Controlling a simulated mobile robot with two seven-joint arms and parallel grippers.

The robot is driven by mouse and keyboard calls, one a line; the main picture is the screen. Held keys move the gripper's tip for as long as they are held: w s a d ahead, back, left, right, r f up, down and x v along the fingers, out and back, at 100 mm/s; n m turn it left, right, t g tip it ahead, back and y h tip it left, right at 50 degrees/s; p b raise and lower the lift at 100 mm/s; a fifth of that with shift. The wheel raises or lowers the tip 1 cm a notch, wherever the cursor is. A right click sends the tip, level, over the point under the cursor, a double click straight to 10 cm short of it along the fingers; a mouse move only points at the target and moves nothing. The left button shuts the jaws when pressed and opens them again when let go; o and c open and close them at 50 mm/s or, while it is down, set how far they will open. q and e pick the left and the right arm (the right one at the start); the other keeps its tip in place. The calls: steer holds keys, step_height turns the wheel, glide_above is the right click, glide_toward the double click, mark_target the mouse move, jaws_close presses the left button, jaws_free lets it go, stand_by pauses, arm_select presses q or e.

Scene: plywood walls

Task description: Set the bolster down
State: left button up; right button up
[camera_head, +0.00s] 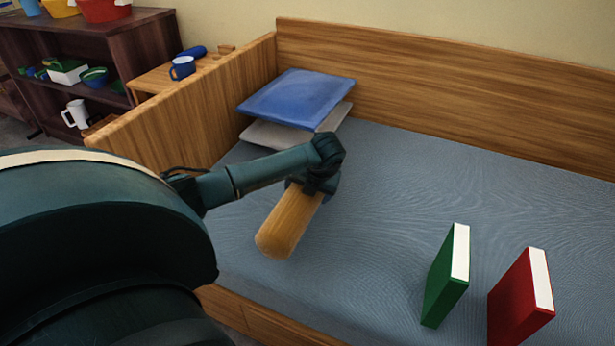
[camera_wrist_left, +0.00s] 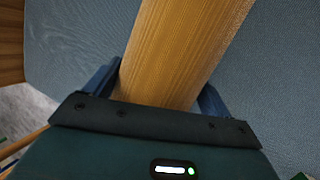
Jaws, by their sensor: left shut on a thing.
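The bolster (camera_head: 288,222) is a tan, wood-grained cylinder over the blue-grey bed (camera_head: 385,185). My left gripper (camera_head: 318,183) is shut on it near its far end, and the near end sticks out toward me. In the left wrist view the bolster (camera_wrist_left: 185,50) runs between the two fingers (camera_wrist_left: 160,85) and out of the top of the picture. Whether it touches the bed cannot be told. My right gripper is in neither view.
A blue cushion (camera_head: 297,96) lies on a grey one (camera_head: 270,135) in the bed's far left corner. A green book (camera_head: 442,285) and a red book (camera_head: 515,300) stand at the front right. A wooden side panel (camera_head: 200,105) edges the left.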

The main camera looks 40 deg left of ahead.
arm_select(q)
step_height(320, 180, down, 4)
steer(key=shift+r+b, duration=0.1)
steer(key=shift+b, duration=0.5)
steer(key=shift+c, duration=0.2)
steer(key=shift+r, duration=0.1)
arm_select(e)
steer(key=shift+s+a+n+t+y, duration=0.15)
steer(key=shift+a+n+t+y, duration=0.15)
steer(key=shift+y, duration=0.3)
arm_select(q)
steer(key=o, duration=1.2)
steer(key=shift+o, duration=0.2)
